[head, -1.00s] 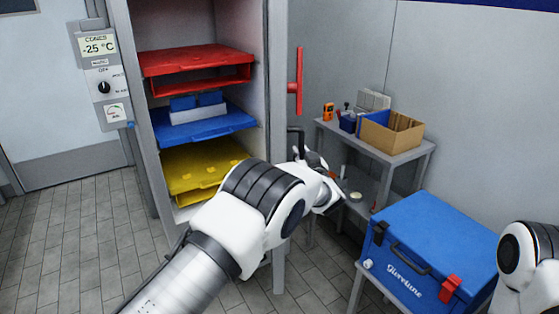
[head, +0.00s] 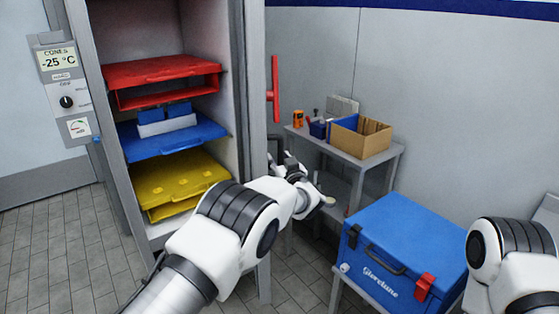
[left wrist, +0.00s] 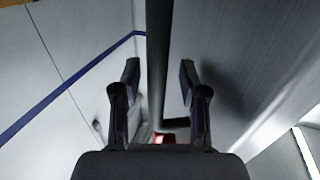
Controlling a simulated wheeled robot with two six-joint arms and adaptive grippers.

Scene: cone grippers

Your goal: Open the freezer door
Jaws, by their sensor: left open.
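The freezer (head: 110,110) stands at the left with its inside exposed, and its door (head: 256,100) is swung out on the right side, seen nearly edge-on. A red upright handle-like bar (head: 273,90) sticks out beyond the door. My left gripper (head: 290,165) is beside the door's outer face, partly hidden by my own arm. In the left wrist view my left gripper (left wrist: 160,85) is open, with a dark upright bar (left wrist: 158,45) between its fingers. Gaps show on both sides of the bar. My right gripper is out of view; only part of that arm shows.
Red (head: 160,68), blue (head: 170,143) and yellow (head: 180,180) trays lie inside the freezer. A grey side table (head: 375,160) with a cardboard box (head: 360,140) stands behind the gripper. A blue cooler (head: 410,240) stands at the front right. The floor at left is clear.

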